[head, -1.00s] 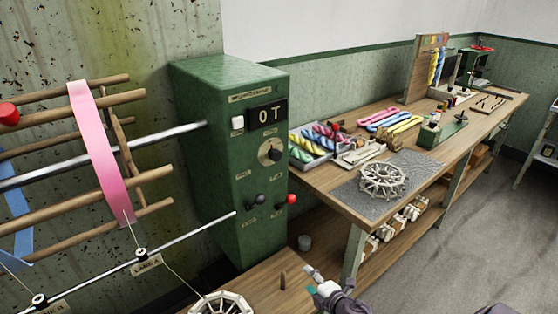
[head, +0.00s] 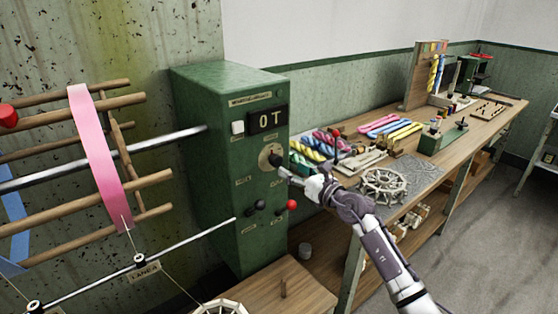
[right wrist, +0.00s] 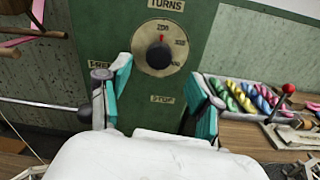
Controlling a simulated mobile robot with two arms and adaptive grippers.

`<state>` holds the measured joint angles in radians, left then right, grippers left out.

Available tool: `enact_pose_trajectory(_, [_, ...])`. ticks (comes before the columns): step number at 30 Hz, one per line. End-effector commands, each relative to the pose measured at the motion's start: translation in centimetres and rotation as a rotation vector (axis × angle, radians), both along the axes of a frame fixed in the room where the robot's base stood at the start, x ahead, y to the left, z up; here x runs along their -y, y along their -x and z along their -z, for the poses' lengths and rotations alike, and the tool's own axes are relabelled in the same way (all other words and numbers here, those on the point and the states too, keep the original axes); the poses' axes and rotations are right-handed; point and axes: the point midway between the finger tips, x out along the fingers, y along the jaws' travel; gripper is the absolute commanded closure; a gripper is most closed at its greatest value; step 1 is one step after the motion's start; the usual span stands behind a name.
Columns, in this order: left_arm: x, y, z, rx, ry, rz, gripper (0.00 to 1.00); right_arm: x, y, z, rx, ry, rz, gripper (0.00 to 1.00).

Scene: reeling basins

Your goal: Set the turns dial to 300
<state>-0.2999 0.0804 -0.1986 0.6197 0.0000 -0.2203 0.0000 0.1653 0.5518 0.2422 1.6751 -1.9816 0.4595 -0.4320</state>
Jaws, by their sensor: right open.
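The turns dial (head: 268,156) is a round brass plate with a dark knob on the front of the green control box (head: 212,160). In the right wrist view the dial (right wrist: 159,48) has a red mark at the top of its black knob, pointing up near the top label; the labels are too small to read surely. The display (head: 268,118) above it reads "0T". My right gripper (head: 284,172) is just in front of the dial. In the right wrist view its teal-padded fingers (right wrist: 160,88) are spread apart below and either side of the knob, not closed on it. My left gripper is out of view.
A white button (head: 238,127) is beside the display. A tray of coloured skeins (right wrist: 245,98) and a wooden workbench (head: 345,200) stand close on the right. A pink-banded reel (head: 97,150) is at left.

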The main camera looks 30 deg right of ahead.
Motion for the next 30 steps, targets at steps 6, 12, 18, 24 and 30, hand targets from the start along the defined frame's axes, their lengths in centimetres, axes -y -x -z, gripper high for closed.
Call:
enact_pose_trajectory(6, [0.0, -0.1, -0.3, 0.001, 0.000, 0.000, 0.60, -0.5, -4.3, -0.1, 0.001, -0.003, -0.001, 0.36])
enact_pose_trajectory(12, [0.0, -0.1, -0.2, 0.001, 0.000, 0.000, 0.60, -0.7, -6.3, 0.0, 0.000, -0.002, 0.000, 0.36])
enact_pose_trajectory(18, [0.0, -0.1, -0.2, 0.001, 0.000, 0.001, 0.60, -0.8, -6.7, 0.1, 0.000, -0.001, 0.000, 0.36])
enact_pose_trajectory(24, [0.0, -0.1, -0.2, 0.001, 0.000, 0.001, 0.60, -0.8, -6.7, 0.1, -0.001, -0.002, 0.000, 0.43])
enact_pose_trajectory(30, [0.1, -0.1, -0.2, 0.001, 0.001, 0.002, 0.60, -0.8, -6.7, 0.1, -0.001, -0.002, 0.000, 0.76])
